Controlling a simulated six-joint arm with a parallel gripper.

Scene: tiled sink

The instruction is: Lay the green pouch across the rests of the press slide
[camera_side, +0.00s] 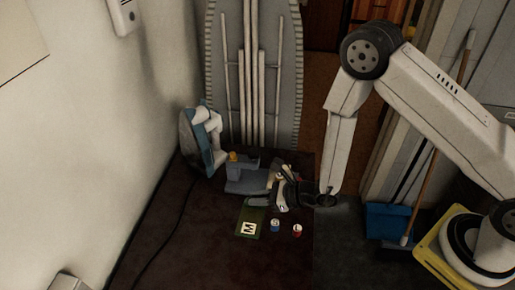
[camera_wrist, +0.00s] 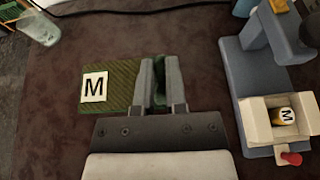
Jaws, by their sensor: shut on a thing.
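The green pouch (camera_side: 246,214) carries a white label with a black M. In the wrist view the pouch (camera_wrist: 122,76) lies to the left of my fingers, with a strip of green between them. My gripper (camera_side: 260,202) is shut on the pouch's right end, and its two grey fingers show in the wrist view (camera_wrist: 160,84). I cannot tell whether the pouch touches the dark surface. The blue-grey press (camera_wrist: 242,75) stands to the right. Its cream slide (camera_wrist: 252,130) has raised walls and a red knob (camera_wrist: 291,158). My gripper partly hides the slide in the side view.
A yellow piece marked M (camera_wrist: 285,115) sits in the slide. A small blue-sided can (camera_side: 275,226) and a red-sided can (camera_side: 297,230) stand near the pouch. A glass (camera_wrist: 39,27) is at upper left. An iron (camera_side: 201,140) stands behind. The front surface is clear.

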